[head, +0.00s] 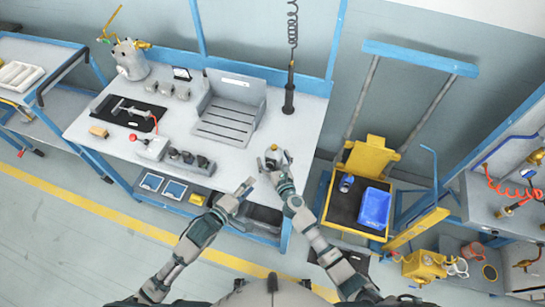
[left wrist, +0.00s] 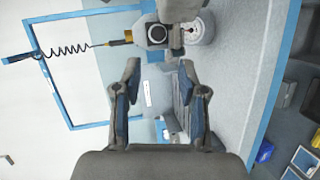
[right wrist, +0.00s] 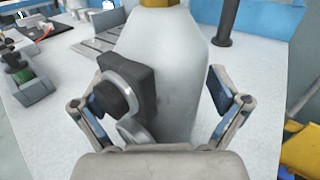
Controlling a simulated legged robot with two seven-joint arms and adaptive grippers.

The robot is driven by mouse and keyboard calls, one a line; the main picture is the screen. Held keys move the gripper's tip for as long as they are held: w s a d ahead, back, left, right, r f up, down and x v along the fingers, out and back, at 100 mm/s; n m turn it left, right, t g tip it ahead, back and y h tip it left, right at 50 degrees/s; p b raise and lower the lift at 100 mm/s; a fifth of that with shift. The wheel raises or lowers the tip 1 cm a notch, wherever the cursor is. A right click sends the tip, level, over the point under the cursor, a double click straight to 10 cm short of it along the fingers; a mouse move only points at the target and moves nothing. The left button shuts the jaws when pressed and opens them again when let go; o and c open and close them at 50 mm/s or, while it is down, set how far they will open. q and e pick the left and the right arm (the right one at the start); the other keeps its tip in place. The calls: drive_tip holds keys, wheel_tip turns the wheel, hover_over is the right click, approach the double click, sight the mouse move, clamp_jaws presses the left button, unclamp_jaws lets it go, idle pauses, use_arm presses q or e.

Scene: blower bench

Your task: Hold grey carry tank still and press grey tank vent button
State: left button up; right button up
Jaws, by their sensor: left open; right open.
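The grey carry tank (head: 272,157) stands upright near the bench's front right corner, with a yellow-gold top. In the right wrist view the tank body (right wrist: 178,60) fills the space between the fingers of my open right gripper (right wrist: 157,88). A dark square block with a round dark knob (right wrist: 112,92) faces that camera; I cannot tell if it is the vent button. My left gripper (head: 243,190) is open and empty, apart from the tank, near the bench's front edge.
A grey slotted tray (head: 225,120) and a black post tool (head: 288,100) on a coiled cord stand behind the tank. A red-knobbed box (head: 150,148) is to the left. A yellow cart (head: 365,165) with a blue bin (head: 374,208) stands right of the bench.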

use_arm(q)
drive_tip(key=shift+d, duration=0.15)
use_arm(e)
drive_tip(key=shift+d, duration=0.2)
drive_tip(key=c, duration=1.7)
use_arm(q)
clamp_jaws()
use_arm(e)
drive_tip(key=shift+a, duration=0.1)
idle(0.9)
